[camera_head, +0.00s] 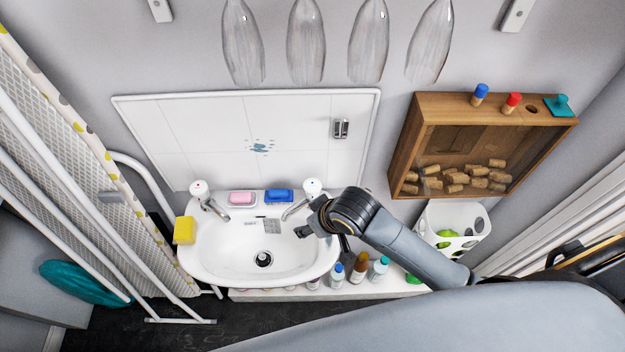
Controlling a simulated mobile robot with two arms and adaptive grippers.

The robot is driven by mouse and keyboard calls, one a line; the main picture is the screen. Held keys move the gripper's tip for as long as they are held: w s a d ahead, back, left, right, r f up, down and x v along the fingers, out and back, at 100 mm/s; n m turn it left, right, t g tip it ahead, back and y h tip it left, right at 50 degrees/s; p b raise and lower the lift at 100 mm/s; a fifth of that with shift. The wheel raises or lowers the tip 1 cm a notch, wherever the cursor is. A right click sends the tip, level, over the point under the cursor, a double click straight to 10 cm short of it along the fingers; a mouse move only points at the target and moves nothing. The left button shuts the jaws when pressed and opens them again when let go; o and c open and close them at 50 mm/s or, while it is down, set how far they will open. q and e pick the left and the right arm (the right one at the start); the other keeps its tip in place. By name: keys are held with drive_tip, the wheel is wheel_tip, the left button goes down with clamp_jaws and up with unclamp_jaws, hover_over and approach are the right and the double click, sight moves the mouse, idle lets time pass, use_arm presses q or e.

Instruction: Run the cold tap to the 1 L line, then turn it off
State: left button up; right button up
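A white sink (225,262) stands against the wall with two chrome taps with white tops. The left tap (206,197) seems to have a small reddish mark. The right tap (305,195) is at the basin's back right; its mark is too small to read. No water stream shows. I see no jug or 1 L line. My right gripper (303,230) comes in from the right over the basin's right edge, just in front of the right tap's spout. It looks empty, but its finger opening is too small and dark to tell. My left gripper is not in view.
A pink soap (242,198), blue soap (279,196) and yellow sponge (184,231) sit around the sink rim. Several bottles (359,268) stand on a ledge right of it. A wooden box of corks (400,150) hangs above right. An ironing board (75,150) leans at left.

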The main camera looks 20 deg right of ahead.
drive_tip(key=w+r+n+p, duration=0.1)
drive_tip(key=w+r, duration=0.3)
drive_tip(key=r, duration=0.2)
drive_tip(key=h+p, duration=0.2)
approach(313, 186)
drive_tip(key=p+x, duration=0.1)
drive_tip(key=x, duration=1)
drive_tip(key=shift+p, duration=0.3)
drive_tip(key=c, duration=0.9)
drive_tip(key=shift+o, duration=0.2)
